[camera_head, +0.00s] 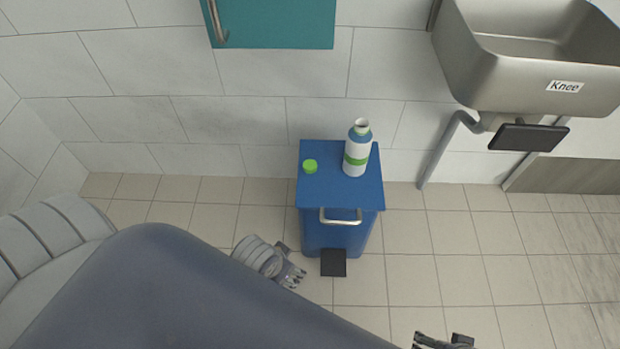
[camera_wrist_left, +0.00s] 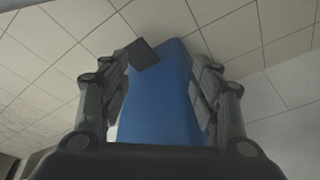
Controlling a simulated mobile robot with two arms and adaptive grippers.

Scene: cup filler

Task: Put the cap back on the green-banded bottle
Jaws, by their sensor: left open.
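The white bottle (camera_head: 355,166) with a green band and blue shoulder stands upright on the blue bin's lid, its neck open. The green cap (camera_head: 310,166) lies on the same lid, to the left of the bottle and apart from it. My left gripper (camera_head: 294,266) is open and empty, low at the left of the bin, below the lid's height. In the left wrist view its two fingers (camera_wrist_left: 162,65) are spread, with the bin's blue body beyond. My right gripper (camera_head: 445,342) shows only partly at the bottom edge; its jaw state is unclear.
The blue bin (camera_head: 340,197) has a metal handle (camera_head: 341,217) and a black pedal (camera_head: 333,263) in front. A tiled wall is behind it. A steel sink (camera_head: 530,75) with a black knee plate (camera_head: 528,137) is at the right. A teal cabinet (camera_head: 275,25) hangs above.

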